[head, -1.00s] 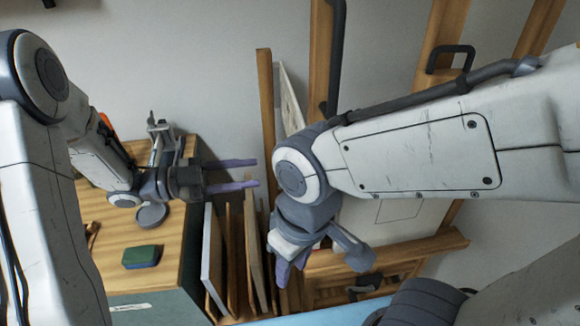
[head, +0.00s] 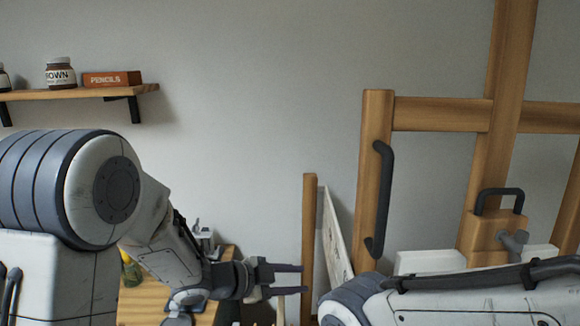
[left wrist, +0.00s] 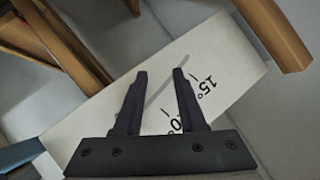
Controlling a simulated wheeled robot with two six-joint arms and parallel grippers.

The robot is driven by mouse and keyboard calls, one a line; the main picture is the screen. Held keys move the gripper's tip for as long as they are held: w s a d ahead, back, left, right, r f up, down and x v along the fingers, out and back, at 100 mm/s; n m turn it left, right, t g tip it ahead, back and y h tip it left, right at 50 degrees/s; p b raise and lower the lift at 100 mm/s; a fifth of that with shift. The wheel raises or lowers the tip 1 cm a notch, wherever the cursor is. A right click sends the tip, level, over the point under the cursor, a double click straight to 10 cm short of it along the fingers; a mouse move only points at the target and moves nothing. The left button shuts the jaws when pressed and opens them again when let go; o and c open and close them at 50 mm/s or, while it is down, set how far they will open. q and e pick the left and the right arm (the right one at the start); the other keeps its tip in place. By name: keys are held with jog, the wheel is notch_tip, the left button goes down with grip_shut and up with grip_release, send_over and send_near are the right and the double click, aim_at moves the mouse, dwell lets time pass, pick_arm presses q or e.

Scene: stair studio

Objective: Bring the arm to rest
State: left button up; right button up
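My left gripper (head: 302,279) is in the lower middle of the head view, its two dark fingers pointing right and spread apart with nothing between them. It also shows in the left wrist view (left wrist: 160,75), open and empty, in front of a white board (left wrist: 232,55) with "15°" and other marks on it. My left arm comes in from the left of the head view. My right arm crosses the lower right corner of that view, and its gripper is out of the frame.
A wooden easel (head: 375,180) with a black handle stands at the right. A thin wooden post and a leaning white panel (head: 335,240) are near the left fingertips. A wooden tabletop (head: 140,300) is partly hidden by my left arm.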

pick_arm(q)
jog(key=s+a+n+g+y, duration=0.3)
jog(key=s+n+y, duration=0.2)
jog(key=s, duration=0.8)
jog(key=s+a+n+g+y, duration=0.3)
jog(key=s+n+y, duration=0.2)
jog(key=s, duration=0.9)
jog(key=shift+f+n+g, duration=0.25)
jog(key=shift+n+g, duration=0.05)
jog(key=shift+n, duration=0.7)
